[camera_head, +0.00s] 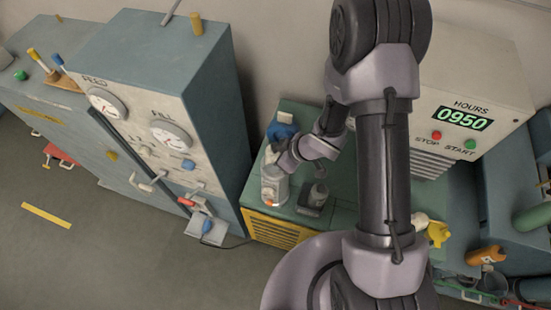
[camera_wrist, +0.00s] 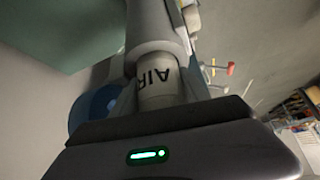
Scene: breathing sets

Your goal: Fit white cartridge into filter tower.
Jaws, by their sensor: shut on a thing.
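My gripper (camera_head: 273,158) reaches down over the bench and is shut on the white cartridge (camera_head: 269,154). In the wrist view, the cartridge (camera_wrist: 158,88) shows the dark letters AIR between the two fingers. A wider pale grey cylinder (camera_wrist: 155,25) lies in line with it, just beyond the letters. In the head view, a pale grey canister (camera_head: 274,188) with an orange spot low on its front stands just below the gripper; it looks like the filter tower. The gripper partly covers the cartridge, and I cannot tell whether its end is inside the canister.
A blue object (camera_head: 281,131) stands behind the gripper. A dark stand with a small grey bottle (camera_head: 318,194) is right of the canister. A tall teal cabinet with gauges (camera_head: 170,135) rises close on the left. A timer box (camera_head: 462,118) is at the right.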

